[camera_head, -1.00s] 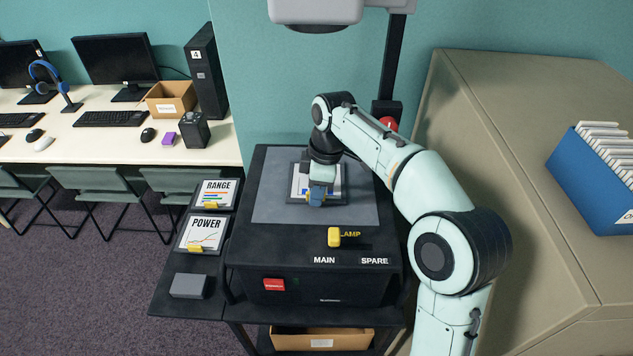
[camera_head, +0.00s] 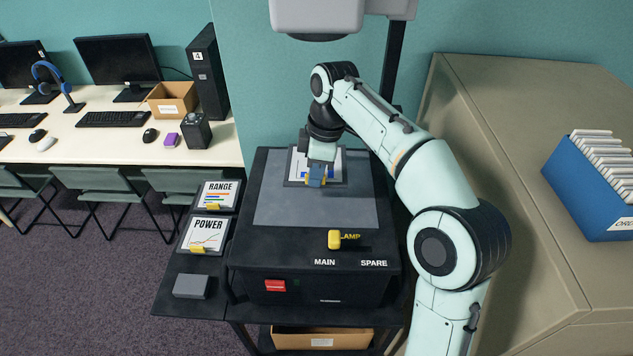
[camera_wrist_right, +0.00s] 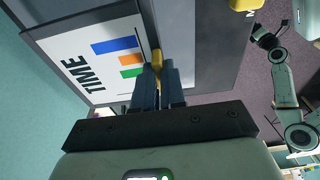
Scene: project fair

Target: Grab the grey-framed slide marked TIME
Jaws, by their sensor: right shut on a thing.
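The grey-framed slide marked TIME (camera_head: 333,167) is over the back part of the projector's grey stage (camera_head: 280,208). It has a white face with coloured bars, and its lettering is readable in the right wrist view (camera_wrist_right: 95,62). My right gripper (camera_head: 316,181) comes from above and is shut on the yellow tab at the slide's edge; the blue-grey fingers (camera_wrist_right: 158,82) pinch that tab in the wrist view. The slide seems raised above the stage, but the gap is hard to judge. My left gripper is out of view.
Slides marked RANGE (camera_head: 218,194) and POWER (camera_head: 205,232) lie on the side shelf, with a grey block (camera_head: 191,286) in front. A yellow lamp switch (camera_head: 334,239) is on the projector's front. The projector head (camera_head: 330,15) hangs above. A tan cabinet (camera_head: 500,160) stands right.

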